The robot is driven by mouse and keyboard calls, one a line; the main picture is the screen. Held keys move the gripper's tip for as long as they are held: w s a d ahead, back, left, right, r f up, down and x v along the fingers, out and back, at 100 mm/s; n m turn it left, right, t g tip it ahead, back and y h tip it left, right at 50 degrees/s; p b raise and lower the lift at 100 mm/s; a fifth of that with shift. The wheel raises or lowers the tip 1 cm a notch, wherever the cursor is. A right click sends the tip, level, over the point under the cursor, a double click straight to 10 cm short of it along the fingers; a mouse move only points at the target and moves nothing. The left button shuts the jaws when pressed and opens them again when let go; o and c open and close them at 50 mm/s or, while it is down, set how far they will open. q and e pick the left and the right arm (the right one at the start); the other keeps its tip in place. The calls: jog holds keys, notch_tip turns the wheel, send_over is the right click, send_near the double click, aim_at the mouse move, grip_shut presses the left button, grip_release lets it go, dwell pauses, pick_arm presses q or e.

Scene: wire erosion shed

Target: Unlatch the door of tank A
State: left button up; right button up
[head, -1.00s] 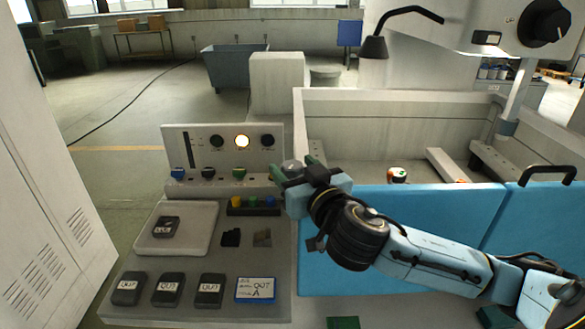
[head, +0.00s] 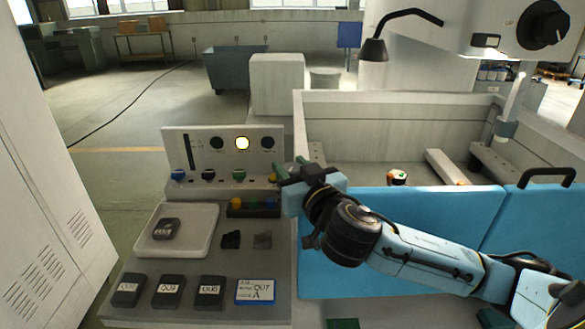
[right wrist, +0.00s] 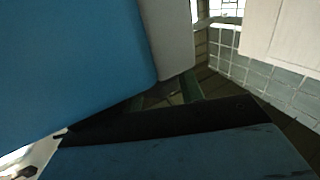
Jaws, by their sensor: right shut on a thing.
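The tank (head: 400,108) is a pale open-topped box with blue front door panels (head: 400,222); its left panel ends near my right gripper. My right gripper (head: 289,167) is at the tank's front left corner, beside the right end of the control panel (head: 170,139). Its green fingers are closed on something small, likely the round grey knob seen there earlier. The gripper now hides that knob. In the right wrist view, a blue panel (right wrist: 75,65) fills the upper left, and the green fingertips (right wrist: 165,95) are mostly hidden behind a dark edge. My left gripper is out of view.
The control panel has a lit lamp (head: 242,143) and a row of coloured knobs. On the bench are a white tray (head: 204,214) with a black block (head: 166,229), labelled black blocks (head: 168,291) and a blue-edged card (head: 255,291). A lamp (head: 374,49) overhangs the tank.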

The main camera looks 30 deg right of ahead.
jog(key=shift+m+h, duration=0.3)
jog(key=m+g+h, duration=0.1)
jog(key=m+h, duration=0.2)
jog(key=h, duration=0.1)
jog(key=shift+f+h+b, duration=0.1)
jog(key=shift+h+b, duration=0.3)
jog(key=m+g+h+b, duration=0.1)
jog(key=m+g+h, duration=0.1)
jog(key=h, duration=0.1)
jog(key=m+g+h+b, duration=0.4)
jog(key=g, duration=0.1)
jog(key=shift+f+m+g+h, duration=0.15)
jog(key=shift+m+g+h, duration=0.15)
jog(key=shift+m+h, duration=0.1)
jog(key=m+g+h+b, duration=0.1)
jog(key=m+g+b, duration=0.1)
jog(key=g, duration=0.1)
jog(key=shift+h+b, duration=0.3)
jog(key=shift+b, duration=0.05)
jog(key=shift+r+m+g+b, duration=0.2)
jog(key=shift+m+g+b, duration=0.1)
jog(key=shift+m+g, duration=0.4)
jog(key=shift+g+h, duration=0.3)
jog(key=shift+g, duration=0.1)
jog(key=shift+r, duration=0.1)
